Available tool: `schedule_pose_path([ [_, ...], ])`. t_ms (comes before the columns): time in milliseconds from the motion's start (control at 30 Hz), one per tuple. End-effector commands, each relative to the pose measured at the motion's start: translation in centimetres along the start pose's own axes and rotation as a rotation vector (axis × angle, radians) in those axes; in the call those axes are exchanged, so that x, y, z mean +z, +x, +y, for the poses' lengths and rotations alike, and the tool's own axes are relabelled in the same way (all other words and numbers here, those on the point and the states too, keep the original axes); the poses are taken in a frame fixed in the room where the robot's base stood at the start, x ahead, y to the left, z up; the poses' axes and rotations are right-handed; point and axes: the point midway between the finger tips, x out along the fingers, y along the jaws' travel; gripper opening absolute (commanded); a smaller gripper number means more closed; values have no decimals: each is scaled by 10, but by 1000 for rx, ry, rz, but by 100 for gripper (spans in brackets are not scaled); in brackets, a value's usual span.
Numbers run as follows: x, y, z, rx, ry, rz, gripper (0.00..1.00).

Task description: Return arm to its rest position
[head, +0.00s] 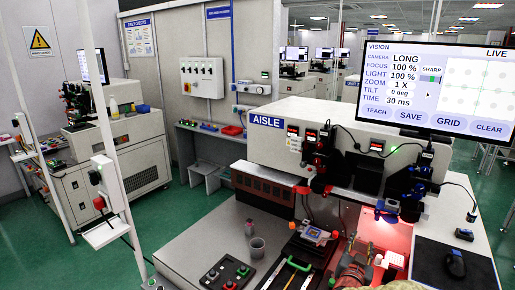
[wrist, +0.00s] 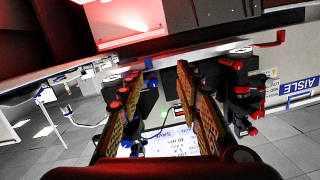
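My gripper (wrist: 161,75) shows in the wrist view with two dark fingers with gold textured pads. The fingers stand apart and I see nothing held between them. The monitor screen (wrist: 168,142) shows turned over through the gap, behind the fingers. I cannot make out my gripper in the head view. A pale shape (head: 398,286) at the bottom edge of the head view is cut off, and I cannot tell what it is. The arm's pose is mostly hidden.
The AISLE machine (head: 268,142) stands behind the bench, with a red-lit station (head: 392,240) at its right. The monitor (head: 440,90) hangs above. A grey cup (head: 257,248), a button box (head: 227,272) and a mouse (head: 455,263) are on the bench. Green floor (head: 180,215) is clear at left.

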Motion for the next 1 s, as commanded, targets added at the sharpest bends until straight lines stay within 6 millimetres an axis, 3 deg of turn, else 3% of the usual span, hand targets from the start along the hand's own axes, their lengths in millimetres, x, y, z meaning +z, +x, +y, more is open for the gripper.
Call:
schedule_pose_path([
  [100, 57, -13, -11, -60, -18, -202, 35],
  [200, 89, -34, -24, -118, -37, -367, 35],
  [400, 118, -99, -43, -226, -94, -657, 35],
  [667, 107, -212, -38, -323, -235, -966, 35],
  [900, 58, -327, 6, -345, -425, -1147, 35],
  [1000, 31, -362, 27, -344, -492, -1149, 35],
])
